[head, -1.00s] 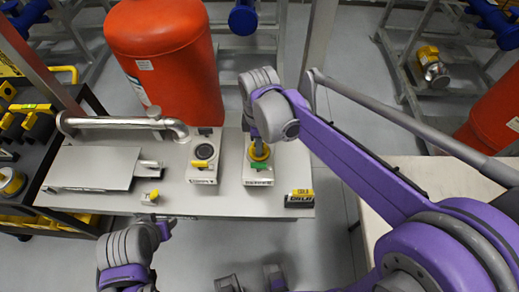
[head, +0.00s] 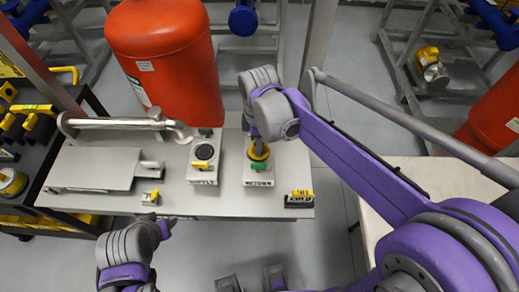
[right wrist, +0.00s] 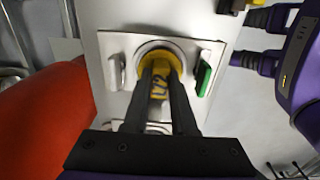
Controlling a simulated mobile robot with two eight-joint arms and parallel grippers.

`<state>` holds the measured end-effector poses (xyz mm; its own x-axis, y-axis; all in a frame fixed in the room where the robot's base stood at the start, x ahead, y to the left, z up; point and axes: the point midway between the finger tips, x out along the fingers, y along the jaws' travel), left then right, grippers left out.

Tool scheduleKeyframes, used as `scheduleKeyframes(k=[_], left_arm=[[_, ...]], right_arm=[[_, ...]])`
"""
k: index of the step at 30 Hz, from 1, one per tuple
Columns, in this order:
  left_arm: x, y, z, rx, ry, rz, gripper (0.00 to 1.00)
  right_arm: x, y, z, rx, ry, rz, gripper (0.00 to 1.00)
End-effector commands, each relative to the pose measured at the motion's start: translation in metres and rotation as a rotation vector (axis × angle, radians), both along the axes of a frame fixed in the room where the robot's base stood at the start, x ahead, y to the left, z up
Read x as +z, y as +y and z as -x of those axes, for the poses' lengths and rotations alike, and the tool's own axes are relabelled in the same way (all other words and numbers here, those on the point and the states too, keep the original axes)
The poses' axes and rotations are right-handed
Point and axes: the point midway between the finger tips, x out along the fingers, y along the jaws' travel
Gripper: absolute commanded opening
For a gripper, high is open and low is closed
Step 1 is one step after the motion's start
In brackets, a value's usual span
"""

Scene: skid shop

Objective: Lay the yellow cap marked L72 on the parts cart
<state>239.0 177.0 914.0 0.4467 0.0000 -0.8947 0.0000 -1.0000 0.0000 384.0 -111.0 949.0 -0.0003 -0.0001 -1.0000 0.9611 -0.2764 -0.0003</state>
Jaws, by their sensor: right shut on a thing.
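The yellow cap (head: 259,152) sits at the round port of the white block with a green handle on the grey bench. A black cart (head: 75,228) with yellow parts, likely the parts cart, stands at the left.
A second white block (head: 203,172) with a yellow handle stands left of the port. A pipe (head: 110,122), a flat grey plate (head: 95,167) and a small yellow-topped block (head: 299,198) are on the bench. A red tank (head: 160,60) rises behind.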

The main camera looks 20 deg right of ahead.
Motion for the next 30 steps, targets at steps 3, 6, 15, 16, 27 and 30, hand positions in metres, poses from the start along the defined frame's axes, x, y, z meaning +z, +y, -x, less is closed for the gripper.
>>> scheduleKeyframes(k=[3,6,15,16,27,30], left_arm=[[0.008,0.0,-0.002,0.0,-0.004,0.0,0.5],[0.013,0.0,-0.004,0.0,-0.007,0.0,0.5],[0.027,0.0,-0.008,0.0,-0.016,0.0,0.5],[0.028,0.0,-0.009,0.0,-0.017,0.0,0.5],[0.045,0.0,-0.015,0.0,-0.029,0.0,0.5],[0.049,0.0,-0.017,0.0,-0.031,0.0,0.5]], right_arm=[[0.01,0.0,-0.001,0.0,-0.001,0.0,0.0],[0.016,0.0,-0.001,0.0,-0.001,-0.001,0.0],[0.034,0.0,-0.001,0.0,-0.001,-0.001,0.0],[0.036,0.0,-0.001,0.0,-0.002,0.0,0.0],[0.058,0.0,-0.001,0.0,-0.002,0.0,0.0],[0.063,0.0,-0.001,0.0,-0.002,0.0,0.0]])
